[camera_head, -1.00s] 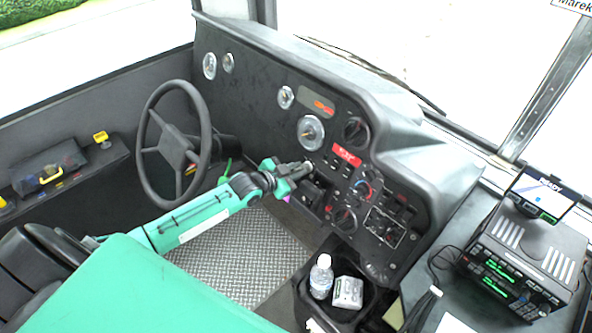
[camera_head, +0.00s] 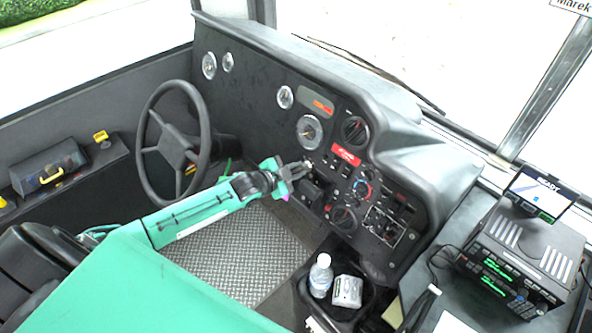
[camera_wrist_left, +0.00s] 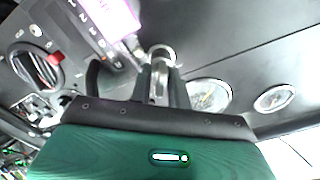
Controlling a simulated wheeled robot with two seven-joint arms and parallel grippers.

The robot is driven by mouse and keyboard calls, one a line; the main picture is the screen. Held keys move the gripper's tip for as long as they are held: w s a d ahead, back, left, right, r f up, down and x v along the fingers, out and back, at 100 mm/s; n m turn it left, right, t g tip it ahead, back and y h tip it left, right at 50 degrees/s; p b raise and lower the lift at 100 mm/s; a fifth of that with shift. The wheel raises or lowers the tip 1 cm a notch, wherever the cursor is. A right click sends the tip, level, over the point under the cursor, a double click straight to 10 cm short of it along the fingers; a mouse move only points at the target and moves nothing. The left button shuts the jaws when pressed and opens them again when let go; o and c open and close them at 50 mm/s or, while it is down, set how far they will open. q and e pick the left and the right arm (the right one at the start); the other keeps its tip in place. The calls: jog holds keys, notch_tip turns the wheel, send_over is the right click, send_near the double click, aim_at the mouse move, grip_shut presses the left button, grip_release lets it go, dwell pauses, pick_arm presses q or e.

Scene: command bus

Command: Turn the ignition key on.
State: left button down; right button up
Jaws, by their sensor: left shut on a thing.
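My left gripper (camera_head: 300,168) reaches in from the left to the dashboard, just below the round gauge. In the left wrist view its two dark fingers (camera_wrist_left: 160,86) are shut on the ignition key (camera_wrist_left: 157,82), a narrow metallic piece between them. A round silver ignition lock (camera_wrist_left: 162,53) sits at the fingertips, against the dark panel. In the head view the fingers hide the key and most of the lock. The key's exact angle is hard to read. My right gripper is not in view.
The steering wheel (camera_head: 174,148) stands left of my arm. Knobs and switches (camera_head: 345,217) lie close right of the gripper. A water bottle (camera_head: 320,276) and a small grey box (camera_head: 347,291) stand in a bin below. A radio unit (camera_head: 522,262) is at the right.

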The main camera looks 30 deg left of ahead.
pick_arm(q)
jog(key=c, duration=1.6)
grip_release()
jog(key=shift+o, duration=0.2)
